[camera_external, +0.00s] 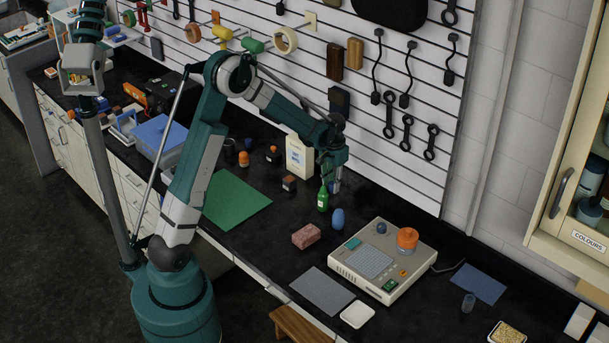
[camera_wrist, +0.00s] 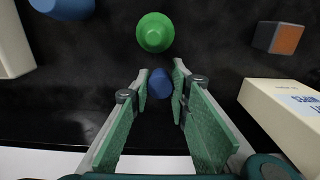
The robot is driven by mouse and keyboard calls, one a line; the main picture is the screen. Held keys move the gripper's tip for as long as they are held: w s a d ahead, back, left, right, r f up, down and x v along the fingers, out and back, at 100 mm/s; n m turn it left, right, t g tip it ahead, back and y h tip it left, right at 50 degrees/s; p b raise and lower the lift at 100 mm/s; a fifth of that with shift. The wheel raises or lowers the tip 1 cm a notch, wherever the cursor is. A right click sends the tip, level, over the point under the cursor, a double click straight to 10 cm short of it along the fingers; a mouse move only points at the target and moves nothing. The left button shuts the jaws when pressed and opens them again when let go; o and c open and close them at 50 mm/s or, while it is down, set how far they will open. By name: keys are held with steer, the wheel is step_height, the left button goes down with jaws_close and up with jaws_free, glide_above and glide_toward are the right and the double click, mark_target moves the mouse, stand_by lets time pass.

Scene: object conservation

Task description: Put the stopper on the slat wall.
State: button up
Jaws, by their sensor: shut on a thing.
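My gripper (camera_wrist: 160,80) is shut on a small dark blue piece (camera_wrist: 160,84), which looks like the stopper. Its fingers cover the piece's sides, and its full shape is hidden. In the external view my gripper (camera_external: 335,187) hangs above the bench, just right of a green bottle (camera_external: 322,200). The bottle's green top (camera_wrist: 155,32) is beyond the fingertips in the wrist view, apart from them. The white slat wall (camera_external: 425,165) with black grooves stands behind my gripper.
A cream carton (camera_external: 299,155) stands close to my gripper. A blue egg-shaped thing (camera_external: 338,219), a pinkish block (camera_external: 306,236) and a cream console (camera_external: 350,275) are nearer the front. Dark tools (camera_external: 389,115) and wooden blocks (camera_external: 335,62) hang on the wall.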

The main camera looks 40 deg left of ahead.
steer(key=s+a+r+n+b, duration=0.1)
steer(key=s+a+r+n, duration=0.15)
steer(key=a, duration=1.15)
steer(key=s+a+r+n, duration=0.2)
steer(key=s+a+r, duration=0.15)
steer(key=a, duration=1.05)
steer(key=s+a+r+n+b, duration=0.1)
steer(key=s+a+r+n, duration=0.2)
steer(key=a, duration=1.1)
steer(key=s+a+f+p, duration=0.1)
steer(key=a+f, duration=0.1)
steer(key=a, duration=1.9)
steer(key=s+a+f+n+p, duration=0.1)
steer(key=s+a+f+p, duration=0.1)
steer(key=a, duration=1.9)
steer(key=shift+s+a+f, duration=0.15)
steer(key=shift+a, duration=0.25)
steer(key=shift+n, duration=0.25)
steer(key=shift+f, duration=3.15)
steer(key=shift+f, duration=0.1)
steer(key=shift+f, duration=1.75)
